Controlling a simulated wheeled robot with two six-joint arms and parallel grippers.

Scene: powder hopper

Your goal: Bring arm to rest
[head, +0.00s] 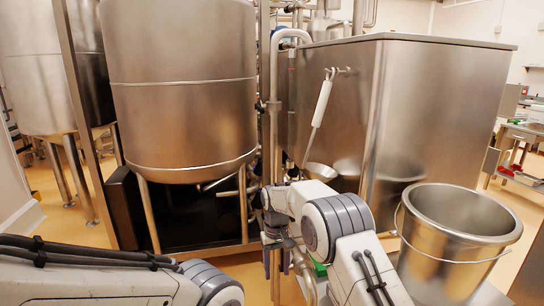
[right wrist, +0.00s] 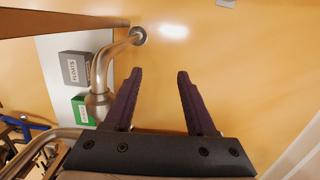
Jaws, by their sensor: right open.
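My right arm (head: 340,225) reaches in from the lower right of the head view, its wrist bent down in front of the steel equipment. My right gripper (right wrist: 156,78) is open in the right wrist view. Its two dark fingers are spread apart with nothing between them, over bare orange floor. My left arm (head: 95,275) lies across the lower left corner of the head view. The left gripper is outside the picture.
A steel bucket (head: 455,240) stands right of my right arm. A large steel tank (head: 180,90) and a boxy steel hopper (head: 430,110) stand behind. A white-handled scoop (head: 322,105) hangs on the hopper. A steel pipe (right wrist: 103,70) and grey (right wrist: 74,68) and green (right wrist: 84,108) boxes lie left of the fingers.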

